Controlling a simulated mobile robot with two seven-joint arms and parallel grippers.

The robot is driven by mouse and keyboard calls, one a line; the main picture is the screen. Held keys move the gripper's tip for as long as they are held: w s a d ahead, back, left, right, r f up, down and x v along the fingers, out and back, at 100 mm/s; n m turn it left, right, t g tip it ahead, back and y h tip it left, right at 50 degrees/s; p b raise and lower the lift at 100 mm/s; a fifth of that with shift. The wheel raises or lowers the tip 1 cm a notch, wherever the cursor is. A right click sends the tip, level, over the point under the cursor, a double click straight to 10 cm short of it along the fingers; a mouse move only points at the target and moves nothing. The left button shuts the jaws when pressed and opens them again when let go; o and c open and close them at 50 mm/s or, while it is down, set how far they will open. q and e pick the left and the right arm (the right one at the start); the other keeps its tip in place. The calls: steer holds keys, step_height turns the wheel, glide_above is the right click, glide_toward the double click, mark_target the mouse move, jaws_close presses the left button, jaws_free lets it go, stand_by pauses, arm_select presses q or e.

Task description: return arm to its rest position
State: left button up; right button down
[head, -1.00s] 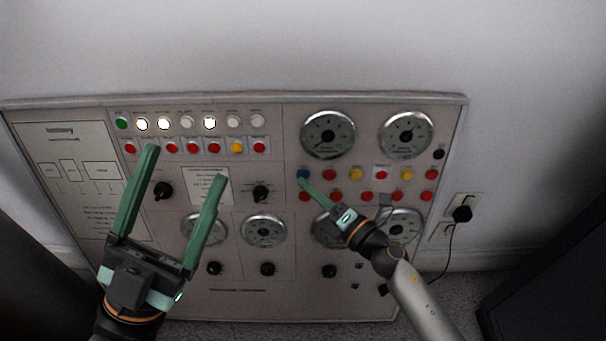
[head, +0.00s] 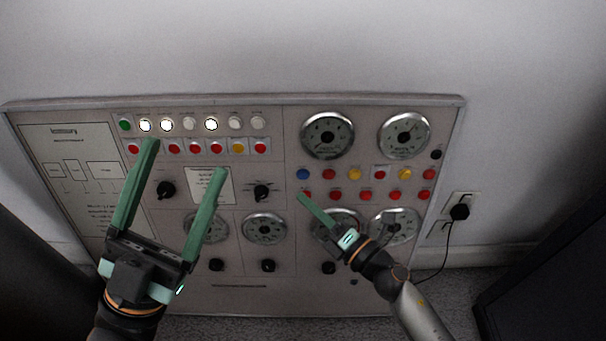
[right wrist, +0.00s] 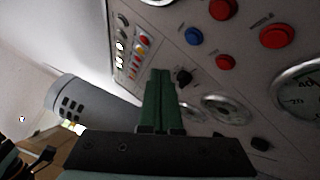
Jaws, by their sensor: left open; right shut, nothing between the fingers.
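My right gripper (head: 302,198) is shut and empty, its green fingers together in front of the panel, just below the blue button (head: 303,174) in the head view. In the right wrist view the shut green fingers (right wrist: 160,75) point at the panel, with the blue button (right wrist: 193,36) above and to the right of them. My left gripper (head: 185,160) is open, its two green fingers spread wide in front of the panel's left half, with nothing between them. The control panel (head: 250,300) leans at the wall.
The panel carries dials such as the upper gauge (head: 327,135), black knobs (head: 262,192), lit white lamps (head: 166,125) and several red buttons. A socket with a black plug (head: 459,212) is on the wall at right. A dark cabinet (head: 545,285) stands at lower right.

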stand_by(0.4)
